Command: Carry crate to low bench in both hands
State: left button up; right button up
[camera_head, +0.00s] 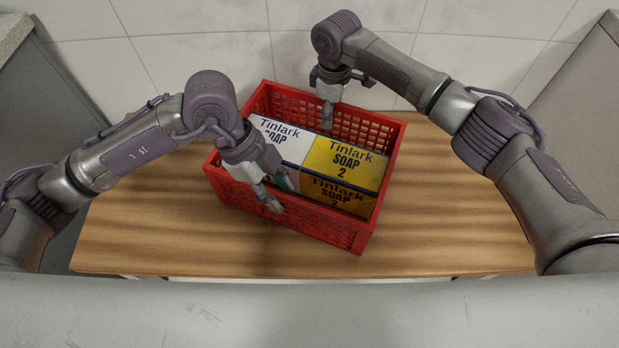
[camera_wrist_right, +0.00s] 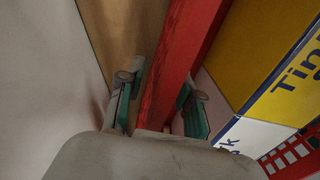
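A red slatted crate (camera_head: 310,222) stands on a wooden surface (camera_head: 140,225), turned at an angle. It holds Tinlark soap boxes: a white one (camera_head: 275,140) and yellow ones (camera_head: 347,165). My left gripper (camera_head: 277,192) is at the crate's near wall. One finger is outside the wall and one inside, apart. My right gripper (camera_head: 327,107) points down at the far wall. In the right wrist view its fingers (camera_wrist_right: 165,105) stand on either side of the red wall (camera_wrist_right: 178,65), with narrow gaps. The lower parts of the right fingers are hidden in the head view.
A pale tiled wall (camera_head: 480,42) rises close behind the crate. Grey cabinets stand at the left (camera_head: 50,110) and right (camera_head: 585,110). The wooden top is bare to the left and right of the crate.

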pick_arm(q)
jog(key=v, duration=0.9)
jog(key=shift+a+r, duration=0.1)
pick_arm(e)
notch_tip(320, 180, up, 12)
dwell(0.4)
